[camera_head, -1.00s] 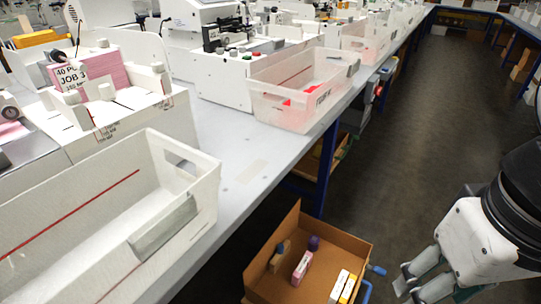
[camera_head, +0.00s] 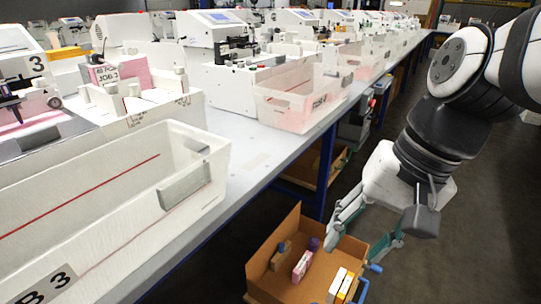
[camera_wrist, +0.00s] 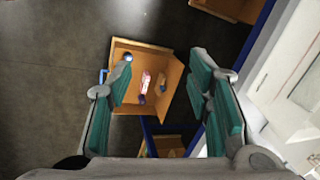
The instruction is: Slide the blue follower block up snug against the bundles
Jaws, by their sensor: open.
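I cannot make out a blue follower block for certain in either view. The long white tray (camera_head: 95,190) at front left has a grey plate (camera_head: 185,185) at its right end; no bundles show in the visible part of it. A pink-and-white bundle (camera_head: 302,266) lies in the cardboard box (camera_head: 262,262) below the bench and also shows in the wrist view (camera_wrist: 146,80). My gripper (camera_head: 352,246) is open and empty, its teal fingers spread above the aisle by the box. In the wrist view my gripper (camera_wrist: 160,72) frames the box from above, well apart from it.
A second white tray (camera_head: 300,100) and machines line the bench (camera_head: 245,150). The aisle floor is open.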

